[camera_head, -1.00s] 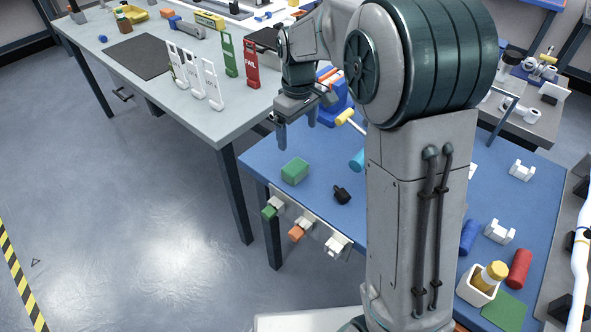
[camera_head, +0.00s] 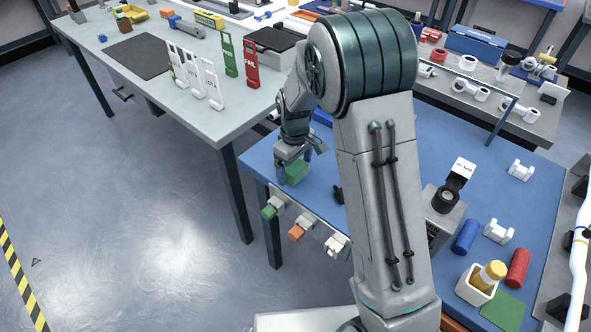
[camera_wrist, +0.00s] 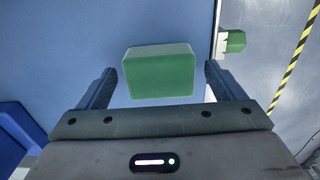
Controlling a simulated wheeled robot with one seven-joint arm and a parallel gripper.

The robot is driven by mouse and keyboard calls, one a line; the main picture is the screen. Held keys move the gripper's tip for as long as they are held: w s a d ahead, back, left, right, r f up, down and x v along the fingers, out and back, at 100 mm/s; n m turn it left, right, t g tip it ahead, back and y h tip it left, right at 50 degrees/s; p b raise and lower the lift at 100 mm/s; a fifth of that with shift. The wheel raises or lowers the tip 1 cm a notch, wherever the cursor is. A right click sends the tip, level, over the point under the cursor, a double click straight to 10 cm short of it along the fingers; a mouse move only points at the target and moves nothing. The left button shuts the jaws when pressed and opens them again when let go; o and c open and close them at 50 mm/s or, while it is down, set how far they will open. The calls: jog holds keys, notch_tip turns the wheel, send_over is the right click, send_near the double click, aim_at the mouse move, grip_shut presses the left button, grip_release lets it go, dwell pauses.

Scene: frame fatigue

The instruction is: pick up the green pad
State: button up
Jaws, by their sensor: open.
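The green pad is a small green block with a paler top. It lies on the blue tabletop near its left corner. In the wrist view the green pad (camera_wrist: 160,74) sits between the two fingers of my gripper (camera_wrist: 158,85), with a gap on each side. In the head view my gripper (camera_head: 291,176) is low at the pad (camera_head: 298,171), which the fingers partly hide. My gripper is open and holds nothing.
Knobs in green (camera_head: 269,212), orange (camera_head: 296,233) and white (camera_head: 336,245) stick out from the blue table's (camera_head: 405,150) front edge. A flat green square (camera_head: 505,311) lies at the far right near a white bin (camera_head: 474,291). A grey table (camera_head: 190,110) stands at left.

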aim_at(295, 166)
jog(key=shift+f, duration=0.25)
jog(key=c, duration=1.1)
jog(key=shift+o, duration=0.2)
jog(key=shift+r, duration=0.1)
notch_tip(295, 166, up, 10)
jog(key=shift+o, duration=0.5)
